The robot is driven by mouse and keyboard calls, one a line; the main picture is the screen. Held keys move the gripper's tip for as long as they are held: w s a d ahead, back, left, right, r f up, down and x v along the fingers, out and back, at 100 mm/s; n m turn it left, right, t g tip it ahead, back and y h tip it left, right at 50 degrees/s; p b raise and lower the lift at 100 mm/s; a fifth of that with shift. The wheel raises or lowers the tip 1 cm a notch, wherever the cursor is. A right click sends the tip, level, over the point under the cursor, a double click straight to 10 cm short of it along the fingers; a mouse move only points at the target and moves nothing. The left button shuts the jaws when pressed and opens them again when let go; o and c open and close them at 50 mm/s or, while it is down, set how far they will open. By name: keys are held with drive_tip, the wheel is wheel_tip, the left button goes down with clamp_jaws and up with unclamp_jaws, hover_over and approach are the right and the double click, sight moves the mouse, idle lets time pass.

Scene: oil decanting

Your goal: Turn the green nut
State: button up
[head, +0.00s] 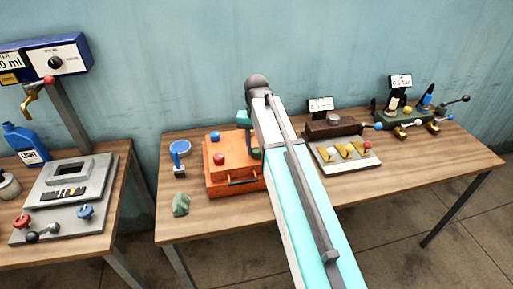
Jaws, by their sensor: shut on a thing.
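An orange box (232,176) stands on the middle table, left of my arm. On its top are a blue nut (215,136), a red nut (219,159) and, at the right edge, the green nut (256,153). My arm reaches over the table and bends down at its far end. My gripper (252,143) points down at the green nut and is shut on it. The arm hides part of the gripper and of the box's right side, so the fingers show poorly.
A blue round-topped item (180,150) and a greenish lump (181,204) lie left of the box. Right of my arm are a panel with yellow levers (346,152) and a green fixture (400,115). A separate left table holds a grey machine (66,190) and a blue bottle (24,145).

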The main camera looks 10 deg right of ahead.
sight(257, 149)
drive_tip(key=m, duration=0.4)
idle(0.5)
drive_tip(key=o, duration=1)
drive_tip(key=shift+o, duration=0.2)
drive_tip(key=shift+r, duration=0.1)
wheel_tip(257, 149, up, 14)
drive_tip(key=p, duration=0.6)
drive_tip(key=shift+p, duration=0.4)
drive_tip(key=shift+s+f, duration=0.1)
drive_tip(key=shift+f, duration=0.1)
